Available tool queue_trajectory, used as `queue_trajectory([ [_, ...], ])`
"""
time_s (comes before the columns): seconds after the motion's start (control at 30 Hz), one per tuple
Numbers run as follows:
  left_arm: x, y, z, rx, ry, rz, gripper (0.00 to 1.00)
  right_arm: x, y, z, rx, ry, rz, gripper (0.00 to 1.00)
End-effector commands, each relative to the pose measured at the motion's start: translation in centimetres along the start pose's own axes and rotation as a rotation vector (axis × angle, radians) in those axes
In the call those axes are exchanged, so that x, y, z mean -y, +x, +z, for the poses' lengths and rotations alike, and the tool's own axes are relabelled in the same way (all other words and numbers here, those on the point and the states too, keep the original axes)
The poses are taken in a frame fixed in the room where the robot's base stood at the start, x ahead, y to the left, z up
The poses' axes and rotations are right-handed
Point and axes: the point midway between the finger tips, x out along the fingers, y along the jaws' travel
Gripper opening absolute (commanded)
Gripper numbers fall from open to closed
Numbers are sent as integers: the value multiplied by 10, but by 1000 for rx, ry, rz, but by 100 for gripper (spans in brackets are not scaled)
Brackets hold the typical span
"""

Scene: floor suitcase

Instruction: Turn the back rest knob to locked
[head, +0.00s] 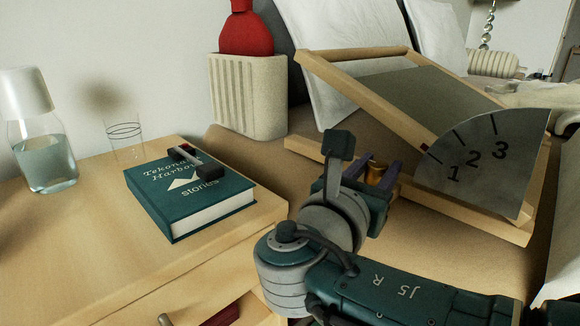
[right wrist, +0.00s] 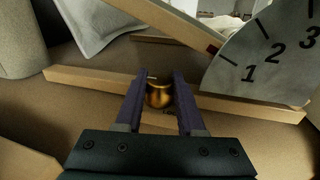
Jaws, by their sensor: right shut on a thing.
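The back rest (head: 430,100) is a wooden frame with a grey panel, tilted up on the bed. A grey dial plate (head: 487,165) marked 1, 2 and 3 stands at its side; it also shows in the right wrist view (right wrist: 265,60). A brass knob (right wrist: 159,95) sits at the lower wooden rail (right wrist: 250,108), left of the dial. My right gripper (head: 379,174) is shut on the knob, with one purple finger on each side of it. The fingers hide the knob's sides, and I cannot read its lock position. My left gripper is not in view.
A wooden nightstand (head: 100,255) stands at the left with a teal book (head: 190,195), a water carafe (head: 45,155) and a clear glass (head: 125,140). A ribbed beige bin (head: 248,98) holding a red bottle (head: 246,30) is behind. Pillows (head: 340,30) lie beyond the back rest.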

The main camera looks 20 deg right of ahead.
Motion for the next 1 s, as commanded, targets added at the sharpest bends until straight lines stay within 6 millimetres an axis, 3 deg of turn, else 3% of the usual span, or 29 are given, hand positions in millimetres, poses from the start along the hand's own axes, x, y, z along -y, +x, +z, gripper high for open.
queue_trajectory([
  [0.53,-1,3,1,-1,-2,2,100,0,0,0,0,1,-34,0],
  [0.57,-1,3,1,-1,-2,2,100,0,0,0,0,1,-34,40],
  [0.8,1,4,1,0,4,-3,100,0,0,0,1,1,-33,67],
  [1.0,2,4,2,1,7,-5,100,0,0,0,1,1,-33,68],
])
